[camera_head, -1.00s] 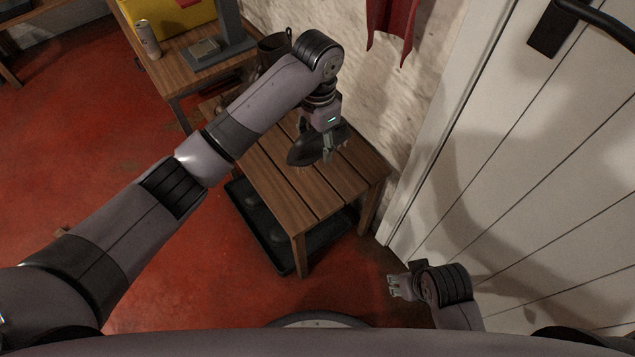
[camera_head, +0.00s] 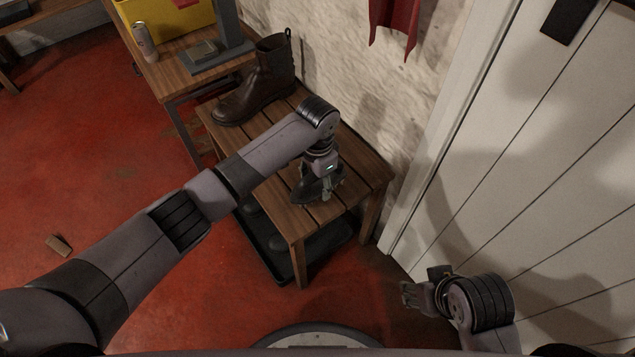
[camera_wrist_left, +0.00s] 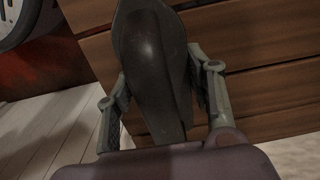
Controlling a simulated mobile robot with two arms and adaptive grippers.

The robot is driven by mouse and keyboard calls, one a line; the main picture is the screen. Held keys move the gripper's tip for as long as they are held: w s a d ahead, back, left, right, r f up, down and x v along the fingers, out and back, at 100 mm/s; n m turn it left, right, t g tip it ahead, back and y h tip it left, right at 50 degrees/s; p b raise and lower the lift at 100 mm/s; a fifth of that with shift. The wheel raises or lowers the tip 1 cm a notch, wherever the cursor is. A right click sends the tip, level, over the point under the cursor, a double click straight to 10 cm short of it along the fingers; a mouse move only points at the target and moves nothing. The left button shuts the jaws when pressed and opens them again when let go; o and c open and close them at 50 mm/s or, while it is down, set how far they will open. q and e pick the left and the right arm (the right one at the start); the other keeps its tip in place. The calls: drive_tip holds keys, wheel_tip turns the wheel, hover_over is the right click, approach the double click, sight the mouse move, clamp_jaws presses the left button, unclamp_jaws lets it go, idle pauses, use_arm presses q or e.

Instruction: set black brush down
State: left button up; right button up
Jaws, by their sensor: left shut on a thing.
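The black brush (camera_head: 306,191) is dark and elongated, and it is low at the near part of the wooden slatted bench (camera_head: 272,202). I cannot tell whether it touches the slats. My left gripper (camera_head: 327,192) is shut on the brush from above, with the arm reaching in from the left. In the left wrist view the brush (camera_wrist_left: 152,65) sits between the two fingers, with bench slats behind it. My right gripper (camera_head: 408,293) is empty beside the white door, away from the bench; its finger opening is unclear.
A brown boot (camera_head: 262,82) stands at the bench's far end. A black tray (camera_head: 268,262) with dark items lies under the bench. A table (camera_head: 165,75) with a can (camera_head: 145,42) is behind. A small brown block (camera_head: 59,245) lies on the red floor.

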use_arm(q)
drive_tip(key=shift+r, duration=0.1)
drive_tip(key=o, duration=1.2)
